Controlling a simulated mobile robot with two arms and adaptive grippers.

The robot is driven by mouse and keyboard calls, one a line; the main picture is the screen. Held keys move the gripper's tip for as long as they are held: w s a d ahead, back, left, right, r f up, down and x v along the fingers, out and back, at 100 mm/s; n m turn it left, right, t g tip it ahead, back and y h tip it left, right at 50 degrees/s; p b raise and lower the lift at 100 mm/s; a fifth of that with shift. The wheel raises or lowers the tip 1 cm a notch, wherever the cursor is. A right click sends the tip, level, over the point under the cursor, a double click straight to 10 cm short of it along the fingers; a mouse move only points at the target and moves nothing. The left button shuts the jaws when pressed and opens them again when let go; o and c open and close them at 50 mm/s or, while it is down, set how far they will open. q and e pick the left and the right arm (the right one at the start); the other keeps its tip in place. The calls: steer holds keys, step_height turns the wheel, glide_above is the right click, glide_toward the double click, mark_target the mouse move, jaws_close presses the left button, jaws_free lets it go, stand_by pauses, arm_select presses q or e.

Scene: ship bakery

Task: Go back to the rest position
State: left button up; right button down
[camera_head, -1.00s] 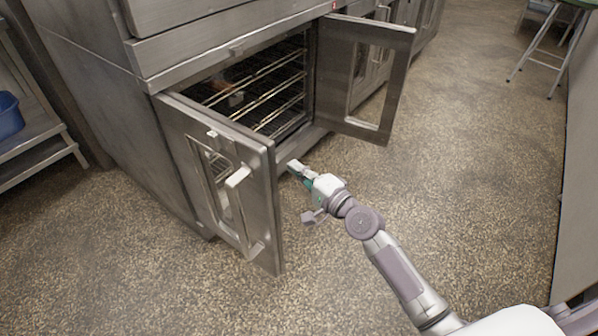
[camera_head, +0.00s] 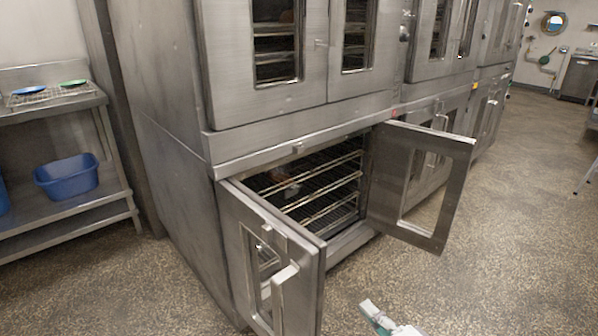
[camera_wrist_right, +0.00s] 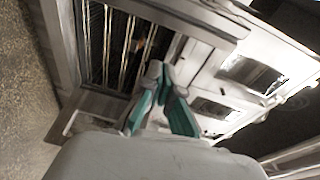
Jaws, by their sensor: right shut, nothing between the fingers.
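My right gripper (camera_head: 372,312) shows at the bottom edge of the head view, in front of the open lower oven (camera_head: 345,240) and apart from it. In the right wrist view its teal-lined fingers (camera_wrist_right: 166,80) are closed together at the tips with nothing between them. The oven's left door (camera_head: 300,265) and right door (camera_head: 458,190) both stand open. Wire racks (camera_head: 330,185) show inside the oven, with a small item on them that I cannot make out. My left gripper is not in view.
Upper ovens with shut doors (camera_head: 290,95) stand above the open one. A steel shelf unit (camera_head: 75,215) with a blue tub (camera_head: 68,177) stands at the left. The speckled floor (camera_head: 500,270) to the right is clear. The open doors jut out into the room.

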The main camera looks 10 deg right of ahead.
steer(key=s+a+f+n+g+h, duration=0.1)
steer(key=s+f+n+g, duration=0.3)
steer(key=f, duration=0.6)
steer(key=s+a+f+n+g+h, duration=0.1)
steer(key=s+f+n+g, duration=0.3)
steer(key=f, duration=0.6)
steer(key=s+d+f+n+g+h, duration=0.3)
steer(key=s+f+n+g+h, duration=0.25)
steer(key=s+f, duration=0.85)
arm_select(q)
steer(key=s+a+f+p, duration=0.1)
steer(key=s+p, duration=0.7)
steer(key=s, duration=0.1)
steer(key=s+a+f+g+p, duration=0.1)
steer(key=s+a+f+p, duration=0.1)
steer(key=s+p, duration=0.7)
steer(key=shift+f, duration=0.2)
arm_select(e)
steer(key=s+d+f+n+g, duration=0.1)
steer(key=s+d+f, duration=0.1)
steer(key=s, duration=1.7)
steer(key=shift+s+d+f, duration=0.3)
steer(key=shift+d+f, duration=0.05)
steer(key=shift+d, duration=0.25)
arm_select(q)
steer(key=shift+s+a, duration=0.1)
arm_select(e)
steer(key=shift+g, duration=0.25)
